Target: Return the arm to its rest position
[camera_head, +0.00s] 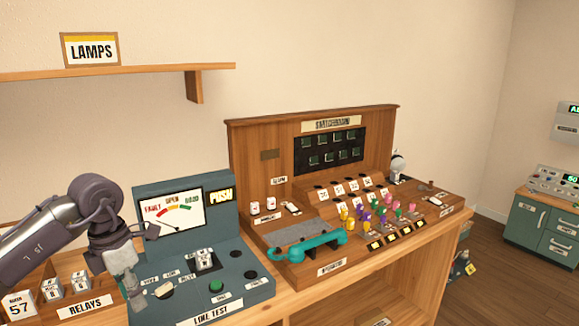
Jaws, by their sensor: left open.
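My left arm comes in from the left edge, grey and dark purple, bent downward at the wrist. My left gripper (133,287) points down beside the left part of the blue-grey line test box (258,290), in front of the relays tray. It is open, and I see nothing held in it. Its fingertips are small and partly blend with the box behind. I cannot tell if they touch anything. My right gripper is not in this view.
The relays tray (95,300) holds several white blocks. The wooden switchboard (250,150) has a teal handset (305,248) and several coloured plugs. A shelf (130,69) with a LAMPS sign (91,50) hangs above. Green cabinets (540,225) stand far right, beyond open floor.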

